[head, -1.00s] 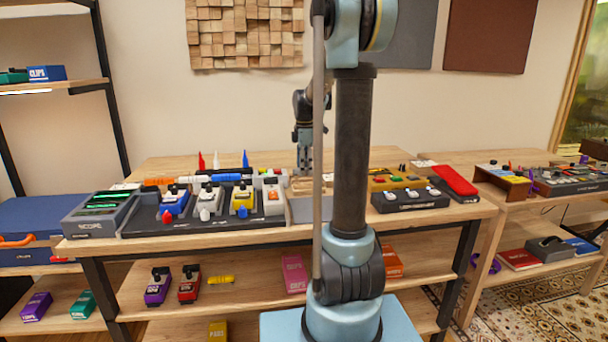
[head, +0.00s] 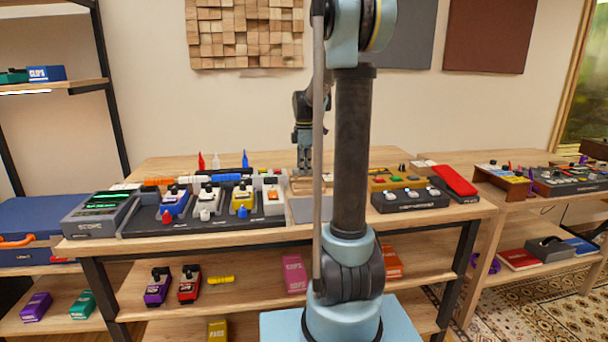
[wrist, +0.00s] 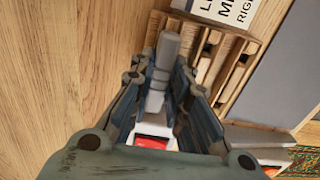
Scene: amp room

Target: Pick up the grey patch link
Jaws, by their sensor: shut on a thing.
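The grey patch link (wrist: 161,72) is a slim, light-grey piece in the wrist view. It sits between the two fingers of my gripper (wrist: 165,85), which is shut on it. The link's far end projects past the fingers. In the head view my gripper (head: 303,166) hangs down over the back of the table, by a small wooden rack (head: 304,184). The link cannot be made out there. The slotted wooden rack (wrist: 236,60), with a printed label, lies just right of the link in the wrist view.
A dark pedalboard (head: 240,222) with blue, white and yellow pedals stands left of my gripper. A grey mat (wrist: 262,95) lies beside the rack. A black pedal unit (head: 410,200) and a red case (head: 455,182) stand to the right. Bare wood (wrist: 60,80) lies left of the gripper.

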